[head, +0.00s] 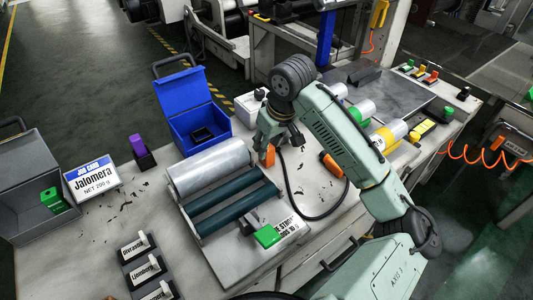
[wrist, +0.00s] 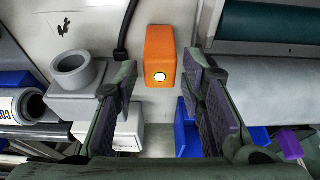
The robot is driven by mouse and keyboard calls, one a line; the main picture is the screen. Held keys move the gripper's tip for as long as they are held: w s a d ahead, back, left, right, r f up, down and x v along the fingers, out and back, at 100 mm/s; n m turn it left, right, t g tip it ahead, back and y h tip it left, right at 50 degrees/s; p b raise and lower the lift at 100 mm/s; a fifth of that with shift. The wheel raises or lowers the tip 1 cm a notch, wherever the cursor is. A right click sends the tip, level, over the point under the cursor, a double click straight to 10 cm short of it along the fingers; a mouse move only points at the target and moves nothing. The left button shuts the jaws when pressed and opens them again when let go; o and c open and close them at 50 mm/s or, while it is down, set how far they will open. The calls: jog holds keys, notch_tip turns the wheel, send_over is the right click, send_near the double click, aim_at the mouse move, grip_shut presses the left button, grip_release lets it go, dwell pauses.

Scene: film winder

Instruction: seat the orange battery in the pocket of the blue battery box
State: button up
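The orange battery (head: 269,157) stands on the table to the right of the silver roller in the head view. In the wrist view the orange battery (wrist: 160,55) has a pale round spot on its near end. My gripper (head: 267,142) is open just above it. In the wrist view my gripper (wrist: 160,85) has one finger on each side of the battery, with gaps on both sides. The blue battery box (head: 180,98) stands open at the back left, its lid raised, with a black part inside. I cannot see clearly into its pocket.
The silver roller (head: 209,165) lies between the box and the winder's green rollers. A black cable (head: 288,190) runs close beside the battery. A purple block (head: 138,144) stands in a black holder left of the box. Another orange part (head: 330,164) lies right of my gripper.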

jog(key=shift+x, duration=1.2)
jog(key=shift+c, duration=0.6)
grip_shut()
